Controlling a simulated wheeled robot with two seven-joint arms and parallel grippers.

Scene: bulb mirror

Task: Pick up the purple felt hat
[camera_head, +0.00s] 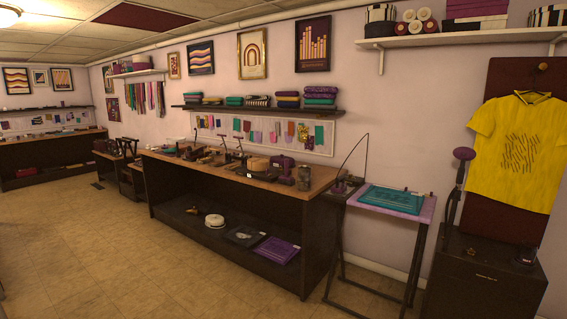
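I cannot make out a purple felt hat for certain. A purple object (284,165) sits on the long wooden counter (318,184), right of a tan round object (258,163); it is too small to identify. A purple knob-like top (464,153) stands on a dark stem at the right, near the yellow shirt. A flat purple item (277,250) lies on the counter's lower shelf. Neither of my grippers is in view.
A small folding table (425,212) holds a teal framed tray (393,200). A dark cabinet (480,285) stands below a hanging yellow T-shirt (515,150). Wall shelves hold folded cloth (320,95). The tiled floor (130,255) in front of the counter is clear.

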